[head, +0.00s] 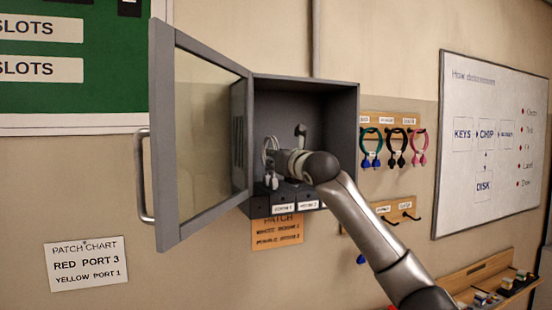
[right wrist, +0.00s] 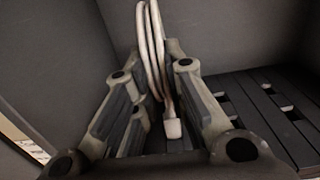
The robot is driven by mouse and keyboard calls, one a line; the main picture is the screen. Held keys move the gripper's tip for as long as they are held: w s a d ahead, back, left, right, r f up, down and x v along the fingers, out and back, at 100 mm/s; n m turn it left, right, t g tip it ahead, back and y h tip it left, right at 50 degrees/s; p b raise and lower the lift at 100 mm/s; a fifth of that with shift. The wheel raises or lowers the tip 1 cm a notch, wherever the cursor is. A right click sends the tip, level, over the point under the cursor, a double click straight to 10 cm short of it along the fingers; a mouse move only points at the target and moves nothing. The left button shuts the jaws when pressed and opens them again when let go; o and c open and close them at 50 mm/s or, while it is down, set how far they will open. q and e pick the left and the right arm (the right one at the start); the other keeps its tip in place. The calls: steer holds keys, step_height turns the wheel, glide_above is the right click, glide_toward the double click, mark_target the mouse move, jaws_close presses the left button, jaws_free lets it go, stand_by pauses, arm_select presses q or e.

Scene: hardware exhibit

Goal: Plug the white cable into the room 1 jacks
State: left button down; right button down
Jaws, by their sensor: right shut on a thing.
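The white cable (right wrist: 152,35) is looped between the fingers of my right gripper (right wrist: 156,62), which is shut on it. A white plug end (right wrist: 173,128) hangs between the fingers in the right wrist view. In the head view my right gripper (head: 280,160) is inside the open grey cabinet (head: 335,130), and part of the white cable (head: 268,148) shows beside it. Two labelled jack blocks (head: 283,208) (head: 308,205) sit low at the cabinet's front. Their labels are too small to read surely. Dark slotted blocks (right wrist: 265,105) show at right in the wrist view. My left gripper is not in view.
The cabinet's glass door (head: 205,130) stands open to the left, with a handle (head: 145,175). An orange patch sign (head: 277,231) is below the cabinet. Green, black and pink cables (head: 395,145) hang on a rack to the right, near my right arm. A whiteboard (head: 490,145) is farther right.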

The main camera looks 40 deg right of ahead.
steer(key=c, duration=0.7)
jaws_free()
steer(key=shift+c, duration=0.2)
steer(key=shift+s, duration=0.1)
steer(key=shift+b+v, duration=0.3)
steer(key=shift+v, duration=0.85)
steer(key=shift+b+v, duration=0.35)
steer(key=shift+v, duration=2.25)
